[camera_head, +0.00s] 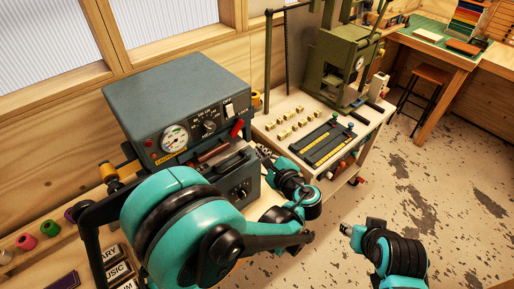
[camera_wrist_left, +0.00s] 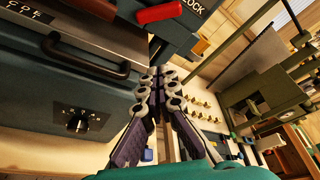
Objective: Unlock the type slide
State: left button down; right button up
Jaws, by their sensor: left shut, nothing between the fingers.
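The blue-grey foil machine (camera_head: 180,95) stands on the bench. Its red lock lever (camera_head: 237,128) is at the right end of the front panel, by the word LOCK; it also shows at the top of the left wrist view (camera_wrist_left: 160,13). Below the panel is the type slide with its dark handle (camera_head: 232,162); the wrist view shows its handle (camera_wrist_left: 92,62) and a row of letters. My left gripper (camera_head: 263,151) is shut and empty, right of the slide and below the lever, apart from it. Its fingers (camera_wrist_left: 165,78) point towards the machine. My right gripper (camera_head: 346,230) hangs over the floor.
A white table with brass type pieces (camera_head: 293,122), a dark composing tray (camera_head: 322,142) and a green press (camera_head: 340,65) stands right of the machine. Coloured foil rolls (camera_head: 48,228) and label blocks (camera_head: 118,267) lie at lower left. Open floor is at right.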

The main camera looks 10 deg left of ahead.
aim_at(236, 135)
pick_arm(q)
jog(key=b+x, duration=0.1)
jog(key=x, duration=0.6)
jog(key=shift+w+a+f, duration=0.2)
jog(key=shift+a, duration=0.05)
jog(key=shift+s+a+r, duration=0.35)
jog(key=shift+a+r, duration=0.05)
jog(key=shift+r, duration=0.15)
jog(key=shift+s+a+r, duration=0.3)
jog(key=shift+a+r, duration=0.05)
jog(key=shift+r, duration=0.25)
jog(key=shift+s+a+r, duration=0.2)
jog(key=shift+s+r, duration=0.15)
jog(key=shift+w, duration=0.1)
